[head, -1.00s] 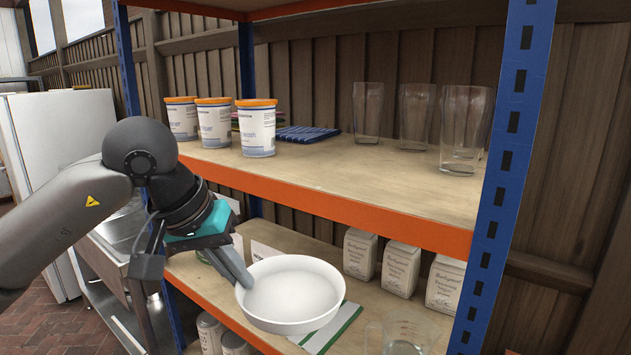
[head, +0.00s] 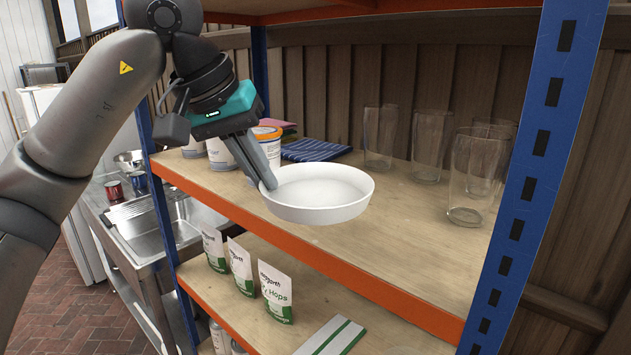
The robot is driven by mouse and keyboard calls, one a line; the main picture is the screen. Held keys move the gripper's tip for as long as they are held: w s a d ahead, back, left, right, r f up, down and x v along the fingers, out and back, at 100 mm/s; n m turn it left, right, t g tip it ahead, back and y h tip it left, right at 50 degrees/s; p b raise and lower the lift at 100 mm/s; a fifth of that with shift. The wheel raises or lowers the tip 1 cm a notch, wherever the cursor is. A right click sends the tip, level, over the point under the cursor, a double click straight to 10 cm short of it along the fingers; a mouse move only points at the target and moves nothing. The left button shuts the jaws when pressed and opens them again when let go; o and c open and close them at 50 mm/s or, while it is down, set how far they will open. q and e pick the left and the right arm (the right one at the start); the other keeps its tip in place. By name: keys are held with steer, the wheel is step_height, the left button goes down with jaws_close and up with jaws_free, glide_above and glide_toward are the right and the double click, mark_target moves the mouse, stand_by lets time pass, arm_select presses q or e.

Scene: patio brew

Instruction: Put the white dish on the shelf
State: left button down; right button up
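The white dish (head: 318,206) is a shallow round bowl, held level in the head view. My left gripper (head: 267,184) is shut on its left rim. The dish appears over the wooden shelf (head: 400,235) with the orange front edge; I cannot tell whether it touches the board. My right gripper is not in view.
Several clear glasses (head: 478,170) stand at the shelf's right. White tubs (head: 222,155) and a folded blue cloth (head: 314,150) are behind the dish. A blue upright (head: 535,150) bounds the right. Hops bags (head: 274,291) stand on the board below. Bare board lies right of the dish.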

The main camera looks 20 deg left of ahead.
mark_target(312, 175)
arm_select(q)
steer(key=w+d+p, duration=0.1)
steer(key=w, duration=0.2)
steer(key=w+d+f+p, duration=0.1)
steer(key=w, duration=0.2)
steer(key=w+d+f+p, duration=0.1)
steer(key=w, duration=0.3)
steer(key=shift+d+f, duration=0.2)
steer(key=shift+d, duration=0.15)
steer(key=shift+a+f, duration=0.15)
steer(key=shift+f, duration=0.35)
step_height(312, 175, down, 3)
steer(key=shift+r, duration=0.2)
steer(key=shift+w+f+p, duration=0.1)
steer(key=shift+f+p, duration=0.25)
steer(key=shift+p, duration=0.2)
steer(key=shift+f, duration=0.15)
steer(key=c, duration=1.5)
jaws_free()
steer(key=shift+f, duration=0.15)
steer(key=shift+c, duration=0.2)
steer(key=o, duration=0.5)
